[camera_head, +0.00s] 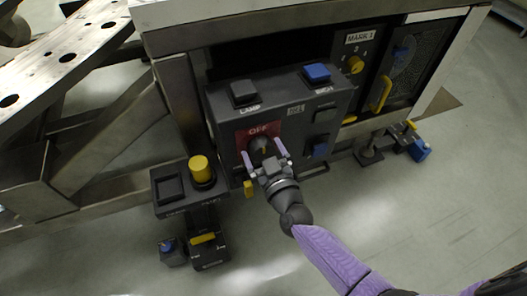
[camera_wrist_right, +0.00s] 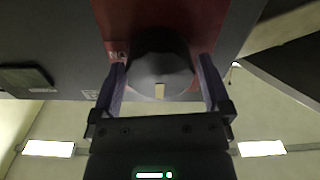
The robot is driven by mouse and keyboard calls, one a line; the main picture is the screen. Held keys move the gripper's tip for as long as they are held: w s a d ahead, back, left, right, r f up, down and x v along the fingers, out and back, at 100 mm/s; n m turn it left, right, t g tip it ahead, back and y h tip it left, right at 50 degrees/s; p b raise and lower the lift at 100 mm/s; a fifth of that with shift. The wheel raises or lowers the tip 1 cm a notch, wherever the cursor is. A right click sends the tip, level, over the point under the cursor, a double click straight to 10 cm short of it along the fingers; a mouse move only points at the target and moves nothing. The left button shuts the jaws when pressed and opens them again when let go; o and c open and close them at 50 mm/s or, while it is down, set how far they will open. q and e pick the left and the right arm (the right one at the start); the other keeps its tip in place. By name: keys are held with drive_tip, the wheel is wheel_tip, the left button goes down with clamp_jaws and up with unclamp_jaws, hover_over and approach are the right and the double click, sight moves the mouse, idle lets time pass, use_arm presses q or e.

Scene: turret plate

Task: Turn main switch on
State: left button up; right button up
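In the right wrist view the fingers (camera_wrist_right: 162,82) stand apart, with narrow gaps to the knob. The gripper itself hides part of the knob in the head view. My left gripper is not in view.
The control box (camera_head: 222,103) also has a black button marked LAMP (camera_head: 243,91) and a blue button (camera_head: 317,72) on top. A pedestal with a yellow button (camera_head: 201,168) stands at left. A panel with a yellow knob (camera_head: 355,64) is at right. Open floor lies in front.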

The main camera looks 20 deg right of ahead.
drive_tip(key=c, duration=0.9)
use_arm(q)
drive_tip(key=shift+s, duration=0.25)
use_arm(e)
drive_tip(key=shift+c, duration=0.2)
